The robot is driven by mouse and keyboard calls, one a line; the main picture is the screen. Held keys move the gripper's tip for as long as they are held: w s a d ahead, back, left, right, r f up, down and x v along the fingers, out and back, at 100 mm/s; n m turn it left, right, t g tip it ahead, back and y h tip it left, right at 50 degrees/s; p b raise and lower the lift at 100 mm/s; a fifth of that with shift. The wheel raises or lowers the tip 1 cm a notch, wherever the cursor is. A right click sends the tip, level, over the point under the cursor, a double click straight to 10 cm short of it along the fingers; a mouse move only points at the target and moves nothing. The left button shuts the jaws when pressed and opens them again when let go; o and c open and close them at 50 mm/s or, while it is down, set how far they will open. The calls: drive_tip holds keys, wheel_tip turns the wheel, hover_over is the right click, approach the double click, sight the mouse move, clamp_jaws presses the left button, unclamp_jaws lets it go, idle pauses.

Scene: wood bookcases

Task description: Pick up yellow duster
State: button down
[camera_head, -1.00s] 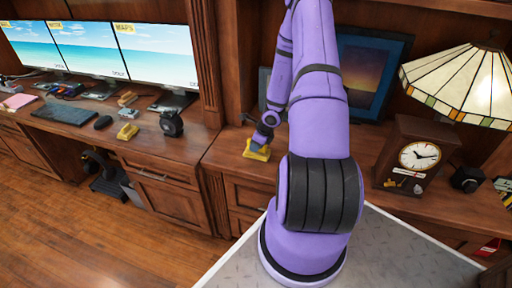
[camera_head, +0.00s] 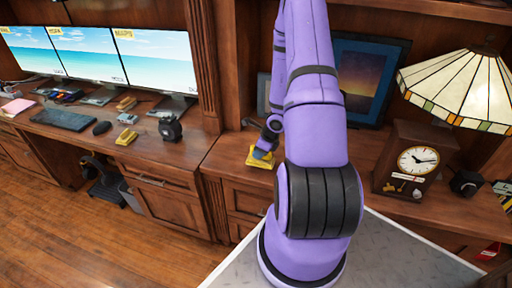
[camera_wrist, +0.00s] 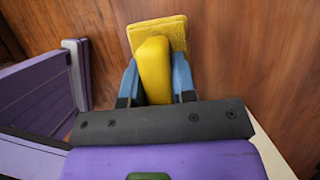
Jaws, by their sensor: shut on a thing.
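The yellow duster (camera_head: 259,158) is near the front left of the right-hand wooden desk, just left of my arm. In the wrist view the duster (camera_wrist: 154,62) has a smooth yellow handle and a fuzzy flat pad beyond it. My gripper (camera_wrist: 154,80) is shut on the handle, with one blue finger on each side. In the head view my gripper (camera_head: 264,148) is small and partly hidden by the wrist. I cannot tell whether the pad touches the desk or is just above it.
A clock (camera_head: 415,162), a stained-glass lamp (camera_head: 462,88) and a framed picture (camera_head: 366,78) stand right of my arm. The left desk (camera_head: 150,150) holds monitors, a keyboard (camera_head: 63,119) and another yellow object (camera_head: 126,137). A wooden post (camera_head: 203,60) rises between the desks.

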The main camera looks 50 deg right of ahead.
sight(270, 168)
drive_tip(key=s+a, duration=0.1)
drive_tip(key=s, duration=0.2)
drive_tip(key=s+a, duration=0.2)
drive_tip(key=s, duration=0.1)
drive_tip(key=s+a+r, duration=0.1)
drive_tip(key=s+a, duration=0.1)
drive_tip(key=s, duration=0.1)
drive_tip(key=shift+a, duration=0.1)
drive_tip(key=w+a+r+n+g+h, duration=0.1)
drive_tip(key=w+a+n+g, duration=0.3)
drive_tip(key=w+a+n, duration=0.7)
drive_tip(key=w+a+r+n+g, duration=0.4)
drive_tip(key=w+a+n, duration=0.7)
drive_tip(key=w+n, duration=0.5)
drive_tip(key=n, duration=0.4)
drive_tip(key=shift+a+n+g+h, duration=0.25)
drive_tip(key=shift+n+g+h, duration=0.05)
drive_tip(key=shift+g+h, duration=0.1)
